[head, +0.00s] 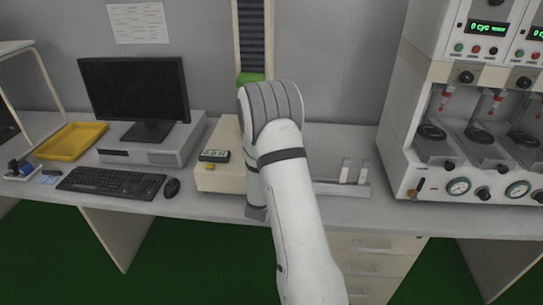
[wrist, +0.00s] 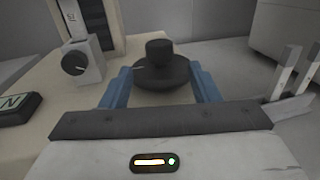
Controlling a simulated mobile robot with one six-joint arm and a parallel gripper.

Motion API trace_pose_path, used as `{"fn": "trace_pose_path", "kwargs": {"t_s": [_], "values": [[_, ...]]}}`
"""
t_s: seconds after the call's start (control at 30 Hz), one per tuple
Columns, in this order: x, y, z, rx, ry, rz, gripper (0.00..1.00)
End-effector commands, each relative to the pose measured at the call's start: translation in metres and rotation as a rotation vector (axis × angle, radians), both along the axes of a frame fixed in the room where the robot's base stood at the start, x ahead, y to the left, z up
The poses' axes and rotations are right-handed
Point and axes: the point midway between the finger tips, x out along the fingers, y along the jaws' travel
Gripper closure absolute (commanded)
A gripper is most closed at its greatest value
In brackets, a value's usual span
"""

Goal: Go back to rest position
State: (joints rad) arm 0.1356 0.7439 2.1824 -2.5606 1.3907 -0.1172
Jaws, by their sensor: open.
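My gripper (wrist: 162,88) shows in the wrist view with its two blue fingers apart. A black round piece with a knob on top (wrist: 160,68) stands upright between and just beyond the fingertips. I see no finger clearly pressing on it. It rests on or just above the cream top of a bench instrument (wrist: 50,132); I cannot tell which. In the head view my white arm reaches over this cream instrument (head: 214,181) and hides the gripper and the black piece.
A holder with two upright pale pieces (head: 352,188) is close on the right. A monitor (head: 134,88), keyboard (head: 110,183), mouse (head: 172,187) and yellow tray (head: 72,141) are left. A large test machine (head: 402,150) is right. A vertical column (head: 251,35) rises behind my arm.

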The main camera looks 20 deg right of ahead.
Motion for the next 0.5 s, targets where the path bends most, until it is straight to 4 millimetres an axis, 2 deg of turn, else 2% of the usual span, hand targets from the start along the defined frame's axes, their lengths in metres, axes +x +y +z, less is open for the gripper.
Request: {"fn": "trace_pose_path", "kwargs": {"t_s": [0.17,0.3,0.37,0.5], "values": [[0.000,0.000,0.001,0.001,-0.001,-0.002,0.44],[-0.009,-0.008,0.016,0.025,-0.024,-0.065,0.44],[-0.020,-0.016,0.031,0.053,-0.049,-0.134,0.44],[-0.066,-0.036,0.073,0.182,-0.142,-0.369,0.44]]}}
